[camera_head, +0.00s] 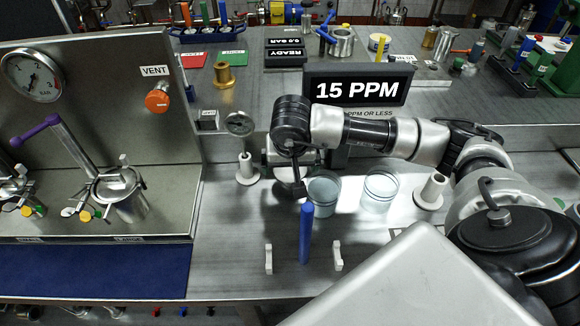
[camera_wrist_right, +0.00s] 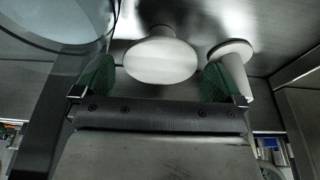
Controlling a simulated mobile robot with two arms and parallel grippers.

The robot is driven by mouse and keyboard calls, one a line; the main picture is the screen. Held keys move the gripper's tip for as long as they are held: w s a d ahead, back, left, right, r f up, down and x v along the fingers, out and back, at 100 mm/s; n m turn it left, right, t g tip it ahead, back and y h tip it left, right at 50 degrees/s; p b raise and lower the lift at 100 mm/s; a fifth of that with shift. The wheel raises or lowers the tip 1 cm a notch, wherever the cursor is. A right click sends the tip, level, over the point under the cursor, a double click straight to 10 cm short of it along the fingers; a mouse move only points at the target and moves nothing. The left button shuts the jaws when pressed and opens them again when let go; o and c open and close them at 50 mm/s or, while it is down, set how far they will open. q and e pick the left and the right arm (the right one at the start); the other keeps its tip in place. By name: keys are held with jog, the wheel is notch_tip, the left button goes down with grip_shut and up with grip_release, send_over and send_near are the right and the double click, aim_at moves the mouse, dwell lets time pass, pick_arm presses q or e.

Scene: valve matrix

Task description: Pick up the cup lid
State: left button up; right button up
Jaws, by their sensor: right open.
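My right gripper (camera_head: 296,186) hangs down from the wrist at mid-bench, beside the left clear cup (camera_head: 322,192). In the right wrist view its green-padded fingers (camera_wrist_right: 156,82) are spread wide. A white round disc with a stem (camera_wrist_right: 160,60) shows between and beyond them, with no visible grip on it. I cannot tell if this is the cup lid. A second white flanged piece (camera_wrist_right: 234,68) shows beyond the right finger. A second clear cup (camera_head: 380,192) stands to the right. My left gripper is out of view.
White flanged pieces stand left (camera_head: 247,170) and right (camera_head: 430,192) of the cups. A blue upright handle (camera_head: 306,232) stands in front, between small white brackets. A black "15 PPM" sign (camera_head: 358,88) stands behind. A steel gauge panel (camera_head: 85,110) fills the left.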

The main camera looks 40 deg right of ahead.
jog(key=c, duration=0.8)
jog(key=shift+r, duration=0.15)
